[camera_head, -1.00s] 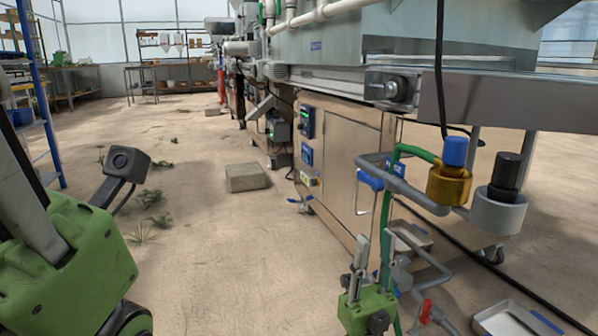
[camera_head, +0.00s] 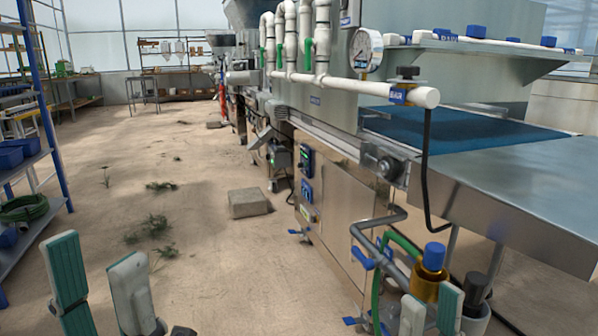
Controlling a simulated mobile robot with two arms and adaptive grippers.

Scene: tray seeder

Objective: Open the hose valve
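A grey pipe (camera_head: 357,228) runs along the front of the steel machine, with a green hose (camera_head: 404,243) beside it. A valve with a blue handle (camera_head: 362,258) sits on this pipework; which way its lever stands is hard to tell. A brass fitting with a blue cap (camera_head: 430,270) is at the lower right. My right gripper (camera_head: 431,314) has its fingertips apart, in front of the brass fitting in the picture; I see nothing between them. My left gripper (camera_head: 100,285) is open and empty at the lower left, over the floor and away from the pipework.
Another blue lever (camera_head: 300,232) is low on the cabinet. A concrete block (camera_head: 248,203) lies on the floor. A blue-posted shelf (camera_head: 55,120) stands at the left with a coiled green hose (camera_head: 25,208). A steel table (camera_head: 520,195) juts out at the right.

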